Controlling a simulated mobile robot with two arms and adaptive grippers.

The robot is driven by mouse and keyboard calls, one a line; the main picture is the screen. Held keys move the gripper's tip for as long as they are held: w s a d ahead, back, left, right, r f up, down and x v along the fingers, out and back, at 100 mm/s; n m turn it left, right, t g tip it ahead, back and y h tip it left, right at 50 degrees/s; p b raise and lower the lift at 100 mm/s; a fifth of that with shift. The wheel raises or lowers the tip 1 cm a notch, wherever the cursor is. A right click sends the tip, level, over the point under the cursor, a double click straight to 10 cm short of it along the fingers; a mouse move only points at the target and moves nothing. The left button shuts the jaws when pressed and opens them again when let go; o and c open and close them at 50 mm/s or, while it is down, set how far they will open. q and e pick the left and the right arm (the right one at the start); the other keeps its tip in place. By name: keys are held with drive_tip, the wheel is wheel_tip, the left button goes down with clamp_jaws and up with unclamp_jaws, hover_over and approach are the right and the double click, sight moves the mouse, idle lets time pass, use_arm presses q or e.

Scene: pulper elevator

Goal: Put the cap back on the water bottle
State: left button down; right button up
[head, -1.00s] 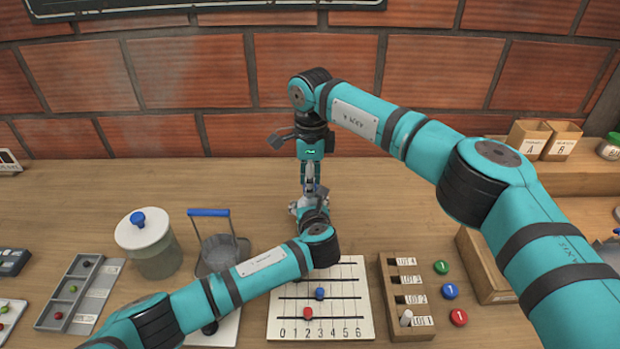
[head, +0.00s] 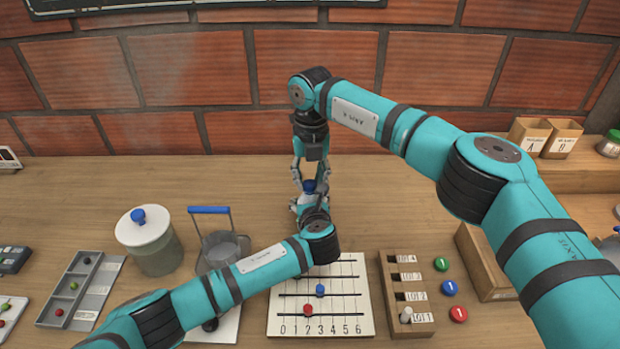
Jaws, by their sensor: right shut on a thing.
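My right gripper (head: 310,180) reaches down at the middle of the bench, its two fingers on either side of the blue cap (head: 309,187). It is shut on the cap. My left gripper (head: 302,206) is just below and nearer, at the water bottle's place. My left wrist covers most of it, so its jaws cannot be judged. The bottle is almost wholly hidden behind the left wrist and gripper. I cannot tell whether the cap is seated on its neck.
A white-lidded jar (head: 150,243) and a wire-handled container (head: 222,247) stand left. A numbered board (head: 350,325) lies in front. A lot rack (head: 392,268) and coloured discs (head: 449,288) are right of it. The bench behind the jar is clear.

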drive_tip(key=o, duration=0.7)
drive_tip(key=shift+c, duration=0.2)
drive_tip(key=shift+r, duration=2.3)
drive_tip(key=shift+c, duration=0.4)
